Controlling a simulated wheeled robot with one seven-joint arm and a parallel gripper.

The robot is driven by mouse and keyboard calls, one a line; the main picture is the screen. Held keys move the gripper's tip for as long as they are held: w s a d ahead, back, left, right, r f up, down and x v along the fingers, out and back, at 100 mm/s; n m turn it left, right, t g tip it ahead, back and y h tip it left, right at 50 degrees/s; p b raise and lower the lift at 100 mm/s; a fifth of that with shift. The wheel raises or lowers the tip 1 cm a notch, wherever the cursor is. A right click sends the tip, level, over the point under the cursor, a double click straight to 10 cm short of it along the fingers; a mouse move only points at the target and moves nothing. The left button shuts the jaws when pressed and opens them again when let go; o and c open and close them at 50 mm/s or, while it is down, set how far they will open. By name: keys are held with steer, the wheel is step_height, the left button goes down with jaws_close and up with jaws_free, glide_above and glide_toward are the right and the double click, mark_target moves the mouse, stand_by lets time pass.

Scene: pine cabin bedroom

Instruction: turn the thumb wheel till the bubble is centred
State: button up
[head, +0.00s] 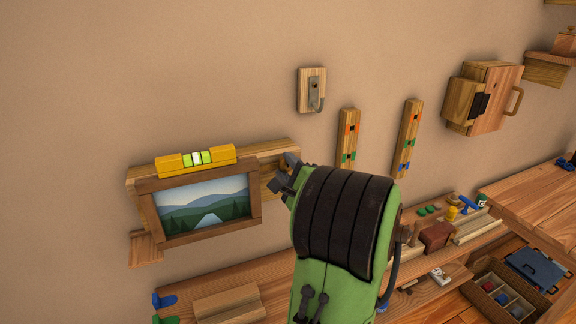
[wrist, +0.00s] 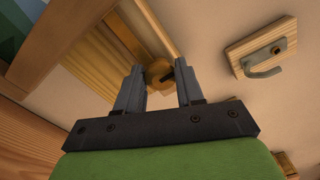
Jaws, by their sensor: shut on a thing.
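A yellow spirit level (head: 168,166) lies along the top of a wood-framed landscape picture (head: 205,204) on the wall. Its green vial (head: 187,160) shows a pale patch near the middle; the bubble's exact place between the marks is too small to tell. In the head view my gripper (head: 283,174) is at the right end of the wooden backing board, just right of the picture. In the wrist view my gripper (wrist: 159,86) is shut on the round brass-coloured thumb wheel (wrist: 157,70), one finger on each side. In the head view the gripper hides the wheel.
A metal hook on a wooden plate (head: 312,91) is on the wall above my gripper. Below is a bench with small items and a compartmented crate (head: 480,290).

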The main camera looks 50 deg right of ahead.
steer(key=shift+m, duration=0.6)
steer(key=o, duration=1)
steer(key=b+v, duration=0.5)
steer(key=v, duration=1)
steer(key=shift+s+a+f+b, duration=0.1)
steer(key=shift+s+a+b, duration=0.05)
steer(key=shift+s+b, duration=0.2)
